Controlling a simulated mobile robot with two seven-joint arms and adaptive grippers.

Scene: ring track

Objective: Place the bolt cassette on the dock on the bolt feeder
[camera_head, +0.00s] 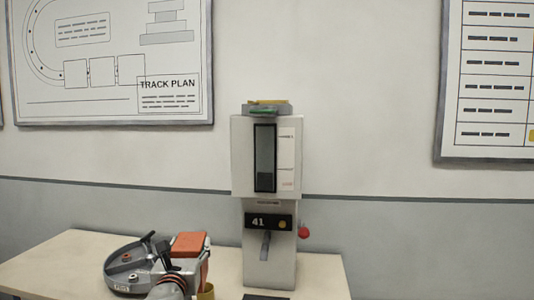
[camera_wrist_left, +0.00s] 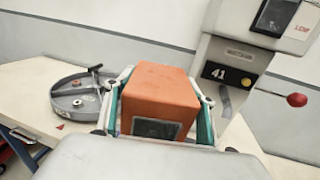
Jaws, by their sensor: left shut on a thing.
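The orange block, which I take to be the bolt cassette (camera_head: 188,242), is in my left gripper (camera_head: 187,268), low in the head view. In the left wrist view the cassette (camera_wrist_left: 160,86) sits between the two fingers, with a dark panel on its near face. The bolt feeder (camera_head: 267,215) is a tall grey-white machine marked 41, standing to the right of the cassette and apart from it. A grey top piece (camera_head: 250,110) with yellow and green parts caps the feeder; I cannot tell whether this is the dock. My right gripper is not in view.
A round grey tray (camera_head: 122,268) with a black handle and small parts lies on the pale table (camera_head: 50,268), left of the cassette. A red knob (camera_head: 304,233) sticks out at the feeder's right side. A small yellow round thing (camera_head: 206,291) shows near my left gripper.

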